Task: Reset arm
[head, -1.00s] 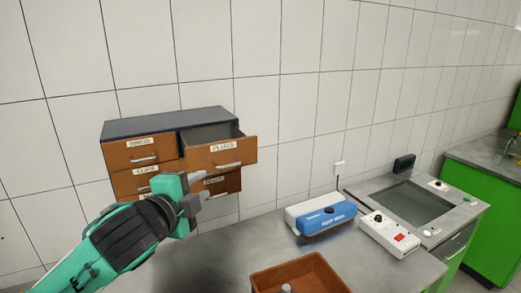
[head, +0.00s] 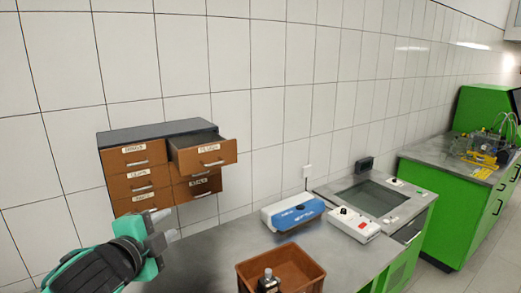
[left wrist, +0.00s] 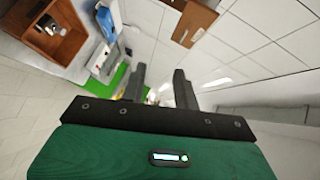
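My left gripper (head: 164,232) is low at the left of the head view, below the drawer cabinet and clear of it. In the left wrist view its two dark fingers (left wrist: 160,88) stand apart with nothing between them. The brown cabinet (head: 143,182) hangs on the tiled wall, and its top right drawer (head: 204,157) is pulled out. The other drawers look shut. My right gripper does not show.
A green bench (head: 428,205) stands at the right.

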